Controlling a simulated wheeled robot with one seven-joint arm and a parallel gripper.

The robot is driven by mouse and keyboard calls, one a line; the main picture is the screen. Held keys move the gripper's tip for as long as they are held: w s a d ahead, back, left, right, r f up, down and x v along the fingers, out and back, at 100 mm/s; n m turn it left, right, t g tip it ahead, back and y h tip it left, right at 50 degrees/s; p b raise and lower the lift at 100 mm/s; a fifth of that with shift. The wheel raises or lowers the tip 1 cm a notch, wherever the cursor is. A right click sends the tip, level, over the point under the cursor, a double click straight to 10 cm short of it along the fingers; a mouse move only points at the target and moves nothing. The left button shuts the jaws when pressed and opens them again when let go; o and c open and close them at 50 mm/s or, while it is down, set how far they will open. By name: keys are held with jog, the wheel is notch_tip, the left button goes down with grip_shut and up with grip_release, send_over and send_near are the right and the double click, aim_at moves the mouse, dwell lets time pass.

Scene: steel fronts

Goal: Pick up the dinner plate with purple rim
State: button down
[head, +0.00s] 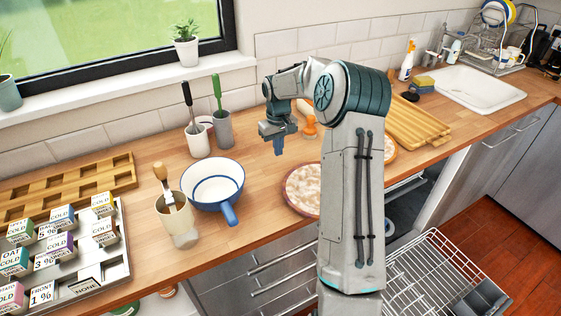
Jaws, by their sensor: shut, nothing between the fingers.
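Several plates (494,13), with blue and yellow showing, stand in the wire dish rack at the far top right, too small to tell each rim. A round, pale mottled thing with a dark reddish rim (303,189) lies at the counter's front edge, partly hidden by my arm; I cannot tell whether it is a plate. My gripper (278,147) is shut and empty, pointing down above the counter behind that round thing, apart from it.
A blue-rimmed white pan (213,186), a crock with a brush (175,215) and utensil cups (197,139) stand left of my gripper. A wooden board (420,122) lies right, before the sink (476,91). A wire rack (430,275) is pulled out below the counter.

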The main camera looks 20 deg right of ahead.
jog(key=r, duration=0.5)
jog(key=shift+s+d, duration=0.1)
jog(key=shift+d, duration=0.15)
jog(key=c, duration=1.5)
grip_release()
jog(key=shift+a+r, duration=0.1)
jog(key=shift+o, duration=0.8)
jog(key=s+a+r+h, duration=0.1)
jog(key=s+a+r, duration=0.5)
jog(key=s, duration=0.2)
jog(key=shift+r+t, duration=0.15)
jog(key=shift+t, duration=0.15)
jog(key=s+a+t, duration=0.1)
jog(key=s+a, duration=0.2)
jog(key=s, duration=1)
jog(key=s+a+m+t+y, duration=0.1)
jog(key=s+a, duration=0.3)
jog(key=s, duration=0.9)
jog(key=shift+r+t, duration=0.25)
jog(key=shift+t, duration=0.05)
jog(key=shift+s+d, duration=0.1)
jog(key=shift+d, duration=0.05)
